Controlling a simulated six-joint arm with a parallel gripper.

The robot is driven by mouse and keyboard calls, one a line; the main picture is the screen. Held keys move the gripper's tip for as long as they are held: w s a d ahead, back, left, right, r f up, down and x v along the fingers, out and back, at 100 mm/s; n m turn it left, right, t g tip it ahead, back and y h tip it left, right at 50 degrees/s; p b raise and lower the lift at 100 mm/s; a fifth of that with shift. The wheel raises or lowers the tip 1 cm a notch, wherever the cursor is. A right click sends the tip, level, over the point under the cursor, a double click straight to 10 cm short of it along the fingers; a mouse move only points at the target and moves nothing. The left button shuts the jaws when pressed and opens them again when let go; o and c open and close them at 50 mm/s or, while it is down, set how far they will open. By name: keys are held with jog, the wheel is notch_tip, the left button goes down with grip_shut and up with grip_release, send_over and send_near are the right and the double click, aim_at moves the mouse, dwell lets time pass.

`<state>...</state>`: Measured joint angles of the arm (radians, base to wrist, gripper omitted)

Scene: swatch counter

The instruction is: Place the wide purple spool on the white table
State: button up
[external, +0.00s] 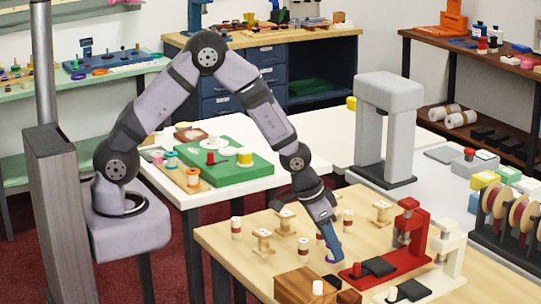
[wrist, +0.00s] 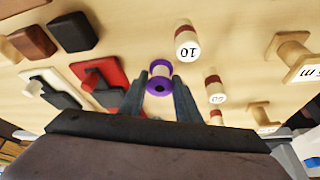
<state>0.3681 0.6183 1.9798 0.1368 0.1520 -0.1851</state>
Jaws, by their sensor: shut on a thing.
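The wide purple spool (wrist: 159,84) has purple flanges and a pale middle. In the wrist view it sits between the two fingers of my gripper (wrist: 161,92), which is shut on it. In the external view my gripper (external: 332,255) points down low over the wooden table (external: 235,265), and only a bit of purple shows at the fingertips. I cannot tell whether the spool touches the wood. The white table (external: 315,138) stands behind the wooden one, apart from my gripper.
Several red-banded and wooden spools, such as one (external: 236,227), stand around my gripper. A red press (external: 405,235) is close on its right. On the white table lies a green board (external: 225,178) with spools; white surface to its right is clear. A grey press (external: 388,120) stands farther right.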

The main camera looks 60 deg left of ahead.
jog(key=shift+f, duration=0.2)
jog(key=o, duration=1.1)
jog(key=shift+o, duration=0.2)
jog(key=shift+r, duration=0.2)
jog(key=shift+r, duration=0.15)
jog(key=b+v, duration=0.2)
jog(key=v, duration=1)
jog(key=s+a, duration=0.2)
jog(key=a, duration=0.1)
jog(key=s+a+f+n+g, duration=0.1)
jog(key=s+a, duration=0.2)
jog(key=s+a+f+n+g+y, duration=0.1)
jog(key=s+a, duration=0.2)
jog(key=a, duration=0.1)
jog(key=shift+s, duration=0.1)
jog(key=s+a+f+n+g, duration=0.1)
jog(key=s+a, duration=0.4)
jog(key=s, duration=0.5)
jog(key=shift+s+a+f+n+g, duration=0.25)
jog(key=shift+f+n+g, duration=0.1)
jog(key=shift+g, duration=0.35)
jog(key=shift+o, duration=0.5)
jog(key=shift+s, duration=0.1)
